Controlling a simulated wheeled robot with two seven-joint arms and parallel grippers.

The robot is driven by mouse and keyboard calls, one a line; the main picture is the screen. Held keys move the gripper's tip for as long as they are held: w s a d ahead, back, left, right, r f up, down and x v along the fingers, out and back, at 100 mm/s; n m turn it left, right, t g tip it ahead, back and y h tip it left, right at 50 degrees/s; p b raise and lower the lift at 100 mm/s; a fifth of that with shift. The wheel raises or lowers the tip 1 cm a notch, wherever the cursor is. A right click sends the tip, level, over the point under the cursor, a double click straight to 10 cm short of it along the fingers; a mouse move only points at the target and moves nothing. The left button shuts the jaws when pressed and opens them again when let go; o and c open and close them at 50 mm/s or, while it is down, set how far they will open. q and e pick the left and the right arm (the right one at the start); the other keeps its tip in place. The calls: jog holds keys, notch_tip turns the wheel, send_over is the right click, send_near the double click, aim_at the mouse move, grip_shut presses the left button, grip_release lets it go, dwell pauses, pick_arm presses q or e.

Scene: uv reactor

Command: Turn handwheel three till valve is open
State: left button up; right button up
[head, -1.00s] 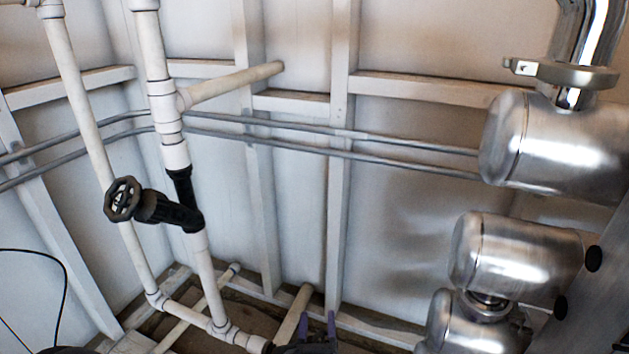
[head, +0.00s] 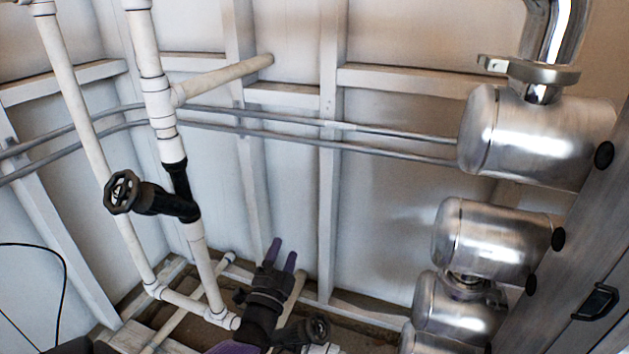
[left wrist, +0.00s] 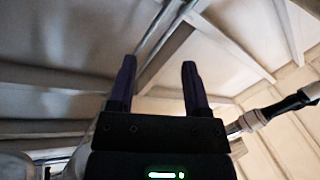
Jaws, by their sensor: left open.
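A black handwheel (head: 122,192) sits on a black angled valve (head: 178,200) in a white vertical pipe, left of centre in the head view. A second dark handwheel (head: 316,328) shows low, just right of my left wrist. No number is readable on either, so I cannot tell which is handwheel three. My left gripper (head: 283,250) points upward, open and empty, right of and below the upper handwheel and clear of it. Its two purple fingers stand apart in the left wrist view (left wrist: 160,65), with nothing between them. My right gripper is not in view.
White pipes (head: 208,270) run up the left side. Two grey conduits (head: 300,125) cross the ribbed wall. Several shiny metal cylinders (head: 535,140) stand at right beside a grey panel (head: 590,250). Open space lies in front of the middle wall.

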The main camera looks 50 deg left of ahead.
aim_at(311, 318)
pick_arm(q)
jog(key=s+d+f+n+g+h, duration=0.2)
jog(key=s+d+f+n+h, duration=0.15)
jog(key=f+n, duration=0.2)
jog(key=s+d+f+n+g+h, duration=0.3)
jog(key=d+f+n+h, duration=0.2)
jog(key=f, duration=0.2)
jog(key=b+x, duration=0.4)
jog(key=shift+w+f, duration=0.2)
jog(key=shift+f, duration=0.1)
jog(key=b+x, duration=0.3)
jog(key=x, duration=0.1)
jog(key=shift+w, duration=0.3)
jog(key=shift+w+a, duration=0.1)
jog(key=shift+w, duration=0.15)
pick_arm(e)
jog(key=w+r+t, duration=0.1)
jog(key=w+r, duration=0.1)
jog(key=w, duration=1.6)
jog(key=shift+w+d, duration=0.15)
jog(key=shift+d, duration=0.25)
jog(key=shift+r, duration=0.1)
pick_arm(q)
grip_shut()
